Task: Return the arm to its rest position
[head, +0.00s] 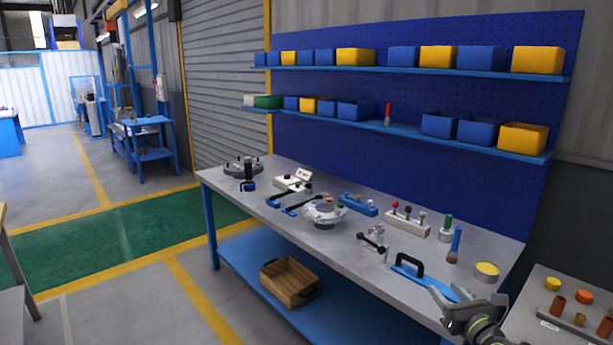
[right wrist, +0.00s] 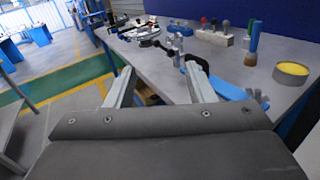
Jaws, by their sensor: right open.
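My right gripper (head: 465,312) is at the lower right of the head view, by the front right edge of the workbench (head: 345,240). In the right wrist view its two fingers (right wrist: 160,85) stand wide apart with nothing between them. The flanged shell (head: 324,212), a round grey metal piece, sits on the middle of the bench, well away from the gripper. It also shows small and far in the right wrist view (right wrist: 140,33). My left gripper is not in either view.
A blue tool with a black handle (head: 412,268), a brush (head: 454,246) and a yellow-topped tin (head: 486,271) are on the bench near my right gripper. A panel with knobs (head: 560,320) stands at the lower right. A wooden crate (head: 290,283) is on the lower shelf.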

